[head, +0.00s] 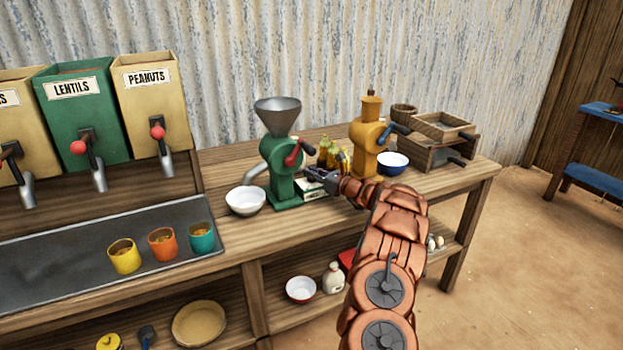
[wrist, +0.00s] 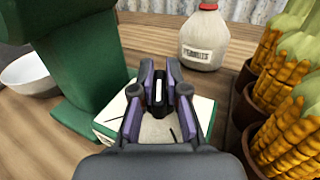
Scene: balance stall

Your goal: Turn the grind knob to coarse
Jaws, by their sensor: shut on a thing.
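The green grinder (head: 286,180) with a grey funnel and a red-handled crank (head: 295,155) stands on the wooden counter. Its green body also shows at the left of the wrist view (wrist: 75,70). A small pale box with green edges (head: 313,188) sits beside its base; it also shows under my fingers in the wrist view (wrist: 106,117). My gripper (head: 316,175) is shut on a small black knob with a white stripe (wrist: 158,91), seen between the fingers. A dark mark shows on the pale surface near it. The fingers hide most of that surface, so I cannot read a setting.
Corn cobs in brown pots (wrist: 292,90) stand close at the right of my gripper. A peanuts bottle (wrist: 205,40) is behind. A white bowl (head: 246,201) sits left of the grinder, and a yellow mill (head: 369,140) stands to the right.

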